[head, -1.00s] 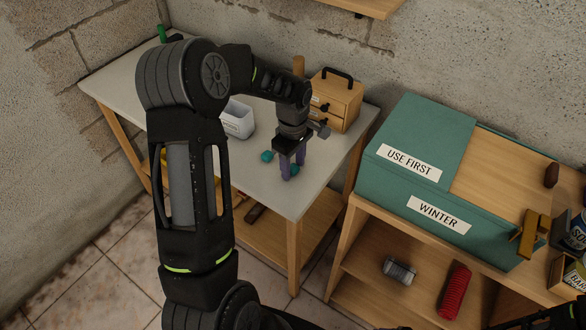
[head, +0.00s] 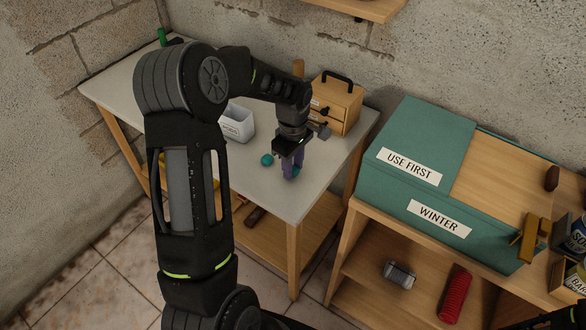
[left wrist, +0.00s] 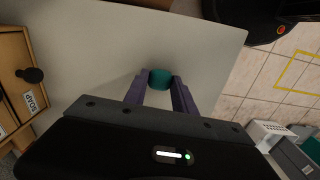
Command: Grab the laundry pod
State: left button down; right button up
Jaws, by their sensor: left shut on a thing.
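A teal laundry pod (head: 295,172) is between the purple fingers of my left gripper (head: 291,173), low over the grey tabletop (head: 310,195). In the left wrist view the same pod (left wrist: 160,78) sits between the fingertips, and my left gripper (left wrist: 160,90) is shut on it. I cannot tell whether the pod still touches the table. A second teal pod (head: 267,159) lies on the table just left of the gripper.
A white labelled bin (head: 239,127) stands left of the gripper, partly behind my arm. A wooden drawer box (head: 337,102) stands behind to the right. A green chest (head: 400,190) marked USE FIRST and WINTER is farther right. The table's front corner is clear.

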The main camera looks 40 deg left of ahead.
pick_arm(q)
notch_tip(320, 180, up, 9)
jog(key=shift+r+b, duration=0.15)
jog(key=shift+b, duration=0.3)
dwell(0.4)
